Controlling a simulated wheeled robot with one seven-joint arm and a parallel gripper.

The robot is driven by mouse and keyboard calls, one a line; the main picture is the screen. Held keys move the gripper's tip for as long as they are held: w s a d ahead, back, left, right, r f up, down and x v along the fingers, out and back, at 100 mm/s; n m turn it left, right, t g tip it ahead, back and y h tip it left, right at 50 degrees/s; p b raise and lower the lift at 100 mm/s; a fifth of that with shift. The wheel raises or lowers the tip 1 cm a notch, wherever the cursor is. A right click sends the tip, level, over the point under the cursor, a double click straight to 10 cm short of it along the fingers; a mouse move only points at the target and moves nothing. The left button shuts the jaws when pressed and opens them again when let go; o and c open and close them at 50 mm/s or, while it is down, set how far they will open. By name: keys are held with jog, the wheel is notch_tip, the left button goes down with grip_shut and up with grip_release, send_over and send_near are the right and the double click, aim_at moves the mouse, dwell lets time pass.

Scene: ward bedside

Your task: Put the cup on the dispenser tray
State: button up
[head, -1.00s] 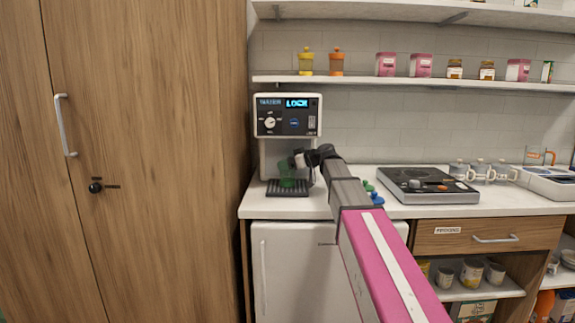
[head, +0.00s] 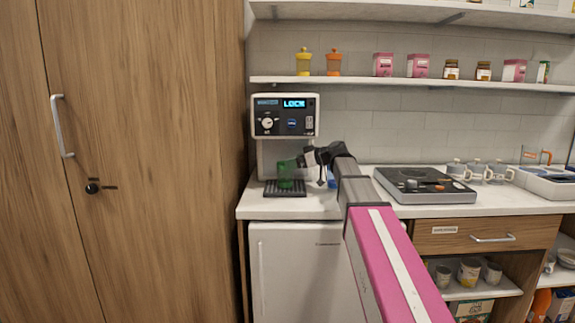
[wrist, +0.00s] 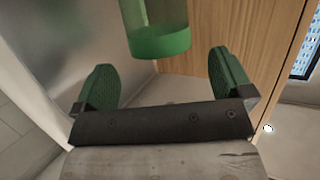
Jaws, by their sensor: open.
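The cup (head: 285,182), see-through with a green base, is at the black slatted dispenser tray (head: 285,193) under the white dispenser (head: 286,117). It looks upright in the head view. In the wrist view the cup (wrist: 160,42) shows its green base ahead of and between the two green-padded fingers, with a gap on both sides. My gripper (wrist: 165,80) is open and empty. In the head view my gripper (head: 298,162) is just right of the cup, and its fingers partly overlap it. Whether the base touches the tray is hard to tell.
The dispenser display reads "LOCK". A hotplate-like appliance (head: 425,186) and several grey mugs (head: 478,172) stand right on the counter (head: 455,210). A tall wooden cabinet (head: 140,150) closes off the left. A blue item (head: 331,178) sits behind my arm.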

jog(key=v, duration=0.6)
jog(key=shift+s+d, duration=0.2)
jog(key=shift+d, duration=0.1)
jog(key=shift+r, duration=0.1)
dwell(1.6)
